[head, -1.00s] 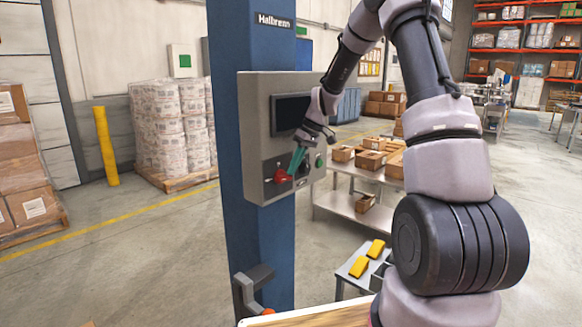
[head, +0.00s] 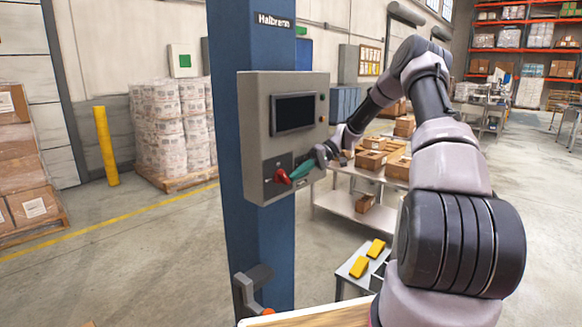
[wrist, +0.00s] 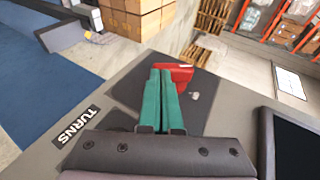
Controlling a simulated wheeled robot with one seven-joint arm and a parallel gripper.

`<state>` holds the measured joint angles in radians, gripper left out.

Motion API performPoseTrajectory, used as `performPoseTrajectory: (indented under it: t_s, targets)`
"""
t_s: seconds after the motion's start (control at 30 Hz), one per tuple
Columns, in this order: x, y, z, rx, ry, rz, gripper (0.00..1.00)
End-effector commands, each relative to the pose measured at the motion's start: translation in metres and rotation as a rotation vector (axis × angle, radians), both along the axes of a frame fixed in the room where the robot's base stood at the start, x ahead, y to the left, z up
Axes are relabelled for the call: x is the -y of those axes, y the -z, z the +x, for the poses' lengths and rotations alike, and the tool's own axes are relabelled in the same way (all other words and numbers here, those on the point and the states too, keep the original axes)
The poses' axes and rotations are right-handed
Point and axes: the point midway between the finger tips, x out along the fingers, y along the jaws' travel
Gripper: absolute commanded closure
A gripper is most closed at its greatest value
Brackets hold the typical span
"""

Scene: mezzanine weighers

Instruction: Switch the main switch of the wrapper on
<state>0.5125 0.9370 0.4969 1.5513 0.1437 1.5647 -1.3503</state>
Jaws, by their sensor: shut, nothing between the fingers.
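The red main switch (head: 282,176) is a rotary handle low on the left of the wrapper's grey control box (head: 259,130). In the wrist view, the red handle (wrist: 184,73) shows just beyond and to the right of my fingertips. My gripper (head: 294,173) has teal fingers, shut and empty, reaching in from the right with the tips at the handle's right side. It also shows in the wrist view (wrist: 166,74). The tips look very close to the handle or touching it; I cannot tell which. They partly hide the handle, and its exact setting is unclear.
A dark screen (head: 293,113) sits above the switch. The box is on a blue column (head: 240,45). In the wrist view, a label reading TURNS (wrist: 77,127) is on the panel. A table with cartons (head: 345,203) stands behind on the right. Open floor lies left of the column.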

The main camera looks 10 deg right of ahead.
Motion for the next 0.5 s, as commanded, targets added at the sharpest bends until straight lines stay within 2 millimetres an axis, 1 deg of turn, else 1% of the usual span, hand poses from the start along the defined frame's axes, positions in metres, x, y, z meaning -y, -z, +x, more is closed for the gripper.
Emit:
performPoseTrajectory:
  t_s: [0.5]
  targets:
    - [-0.0003, 0.0068, -0.0002, 0.002, -0.001, -0.003, 1.00]
